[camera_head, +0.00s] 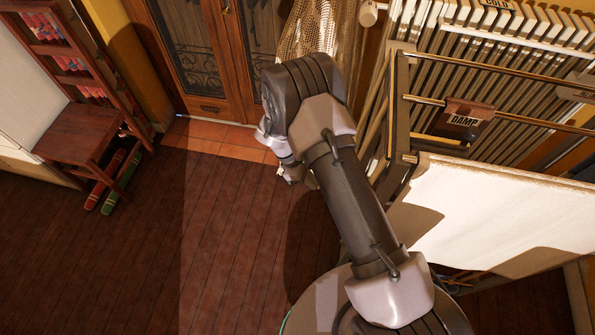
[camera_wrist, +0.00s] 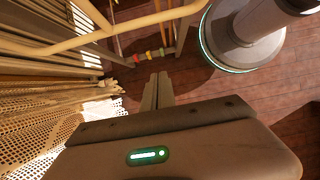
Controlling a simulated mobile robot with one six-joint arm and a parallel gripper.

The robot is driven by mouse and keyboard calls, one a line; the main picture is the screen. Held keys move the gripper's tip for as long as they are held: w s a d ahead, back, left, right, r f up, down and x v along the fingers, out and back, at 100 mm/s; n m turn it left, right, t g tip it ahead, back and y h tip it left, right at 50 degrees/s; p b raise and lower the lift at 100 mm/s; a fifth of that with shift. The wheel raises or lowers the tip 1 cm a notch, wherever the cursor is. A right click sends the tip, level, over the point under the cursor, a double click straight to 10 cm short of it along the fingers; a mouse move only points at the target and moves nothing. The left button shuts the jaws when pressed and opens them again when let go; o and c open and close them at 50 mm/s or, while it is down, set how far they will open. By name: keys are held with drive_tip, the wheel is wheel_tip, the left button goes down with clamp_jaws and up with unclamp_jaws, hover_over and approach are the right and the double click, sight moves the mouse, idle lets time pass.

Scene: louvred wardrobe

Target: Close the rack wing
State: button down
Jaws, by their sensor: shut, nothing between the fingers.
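The rack (camera_head: 402,115) stands at the right in the head view, against a ribbed radiator. It has a grey frame post and brass rods, and a white cloth hangs over its nearer part. I cannot tell exactly which part is the wing or how far open it stands. Tan rack bars (camera_wrist: 62,45) cross the upper left of the wrist view. My gripper (camera_head: 290,173) is left of the rack, above the floor and partly hidden by my wrist. Its fingers (camera_wrist: 157,90) are together and empty in the wrist view, apart from the bars.
A dark sign reading DAMP (camera_head: 463,118) hangs on a rod. The white cloth (camera_head: 505,215) covers the lower right. A perforated tan fabric (camera_head: 313,28) hangs near the wooden doors (camera_head: 200,50). A wooden stool (camera_head: 85,135) stands left. The wooden floor (camera_head: 170,250) left of my arm is clear.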

drive_tip(key=s+d+f+h, duration=0.1)
drive_tip(key=d, duration=0.3)
drive_tip(key=s+d+f+h, duration=0.1)
drive_tip(key=d, duration=0.2)
drive_tip(key=s+d+f+b, duration=0.1)
drive_tip(key=d, duration=0.3)
drive_tip(key=shift+d+f+g+h, duration=0.2)
drive_tip(key=shift+d+g+h, duration=0.1)
drive_tip(key=shift+g+h, duration=0.1)
drive_tip(key=shift+s+d, duration=0.15)
